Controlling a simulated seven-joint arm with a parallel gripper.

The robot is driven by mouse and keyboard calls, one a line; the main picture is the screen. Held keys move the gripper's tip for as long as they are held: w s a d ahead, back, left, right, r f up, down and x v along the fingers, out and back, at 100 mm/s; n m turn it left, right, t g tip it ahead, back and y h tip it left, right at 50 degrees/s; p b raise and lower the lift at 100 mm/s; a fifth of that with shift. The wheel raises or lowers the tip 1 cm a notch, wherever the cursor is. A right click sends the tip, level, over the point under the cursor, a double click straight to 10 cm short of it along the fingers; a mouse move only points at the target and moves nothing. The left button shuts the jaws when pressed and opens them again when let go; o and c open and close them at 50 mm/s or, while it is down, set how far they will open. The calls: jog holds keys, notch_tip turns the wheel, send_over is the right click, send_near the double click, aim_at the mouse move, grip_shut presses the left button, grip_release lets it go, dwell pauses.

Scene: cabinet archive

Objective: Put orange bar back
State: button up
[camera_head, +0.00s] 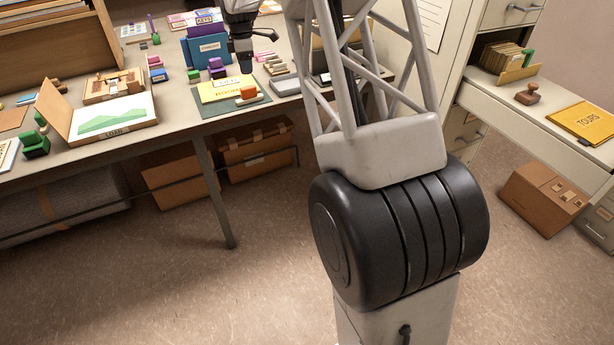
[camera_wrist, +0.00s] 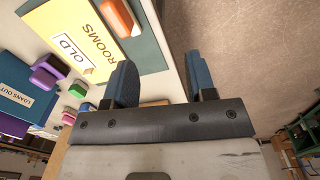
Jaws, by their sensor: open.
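The orange bar (camera_head: 249,91) lies on the dark green folder (camera_head: 232,105) near the front edge of the desk. In the wrist view the orange bar (camera_wrist: 119,14) is at the top, with a whitish part at its end. My gripper (camera_head: 243,62) is above the desk, behind the orange bar in the head view. In the wrist view my gripper (camera_wrist: 163,82) has its two blue-grey fingers apart, with nothing between them. The bar is beyond the left finger, apart from it.
A yellow ROOMS folder (camera_wrist: 98,42) with an OLD label lies beside the bar. Purple and green blocks (camera_head: 216,68) and a blue folder (camera_head: 207,48) stand to the left. The open drawer (camera_head: 560,140) at right holds a yellow TOURS folder (camera_head: 585,121) and a brown stamp (camera_head: 528,94).

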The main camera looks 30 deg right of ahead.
jog(key=s+a+r+m, duration=0.2)
jog(key=s+r+m, duration=0.15)
jog(key=s, duration=0.65)
jog(key=s+a+r+m+t, duration=0.15)
jog(key=s+r, duration=0.35)
jog(key=s, duration=0.6)
jog(key=s+a+r+m, duration=0.2)
jog(key=s+r+m, duration=0.15)
jog(key=s, duration=0.65)
jog(key=s+a+f+m, duration=0.1)
jog(key=s+m, duration=0.3)
jog(key=s, duration=1.1)
jog(key=s+a+f+m, duration=0.1)
jog(key=s+f+m, duration=0.3)
jog(key=s, duration=1.1)
jog(key=shift+s+f+t, duration=0.15)
jog(key=shift+s+t, duration=0.1)
jog(key=shift+t, duration=0.1)
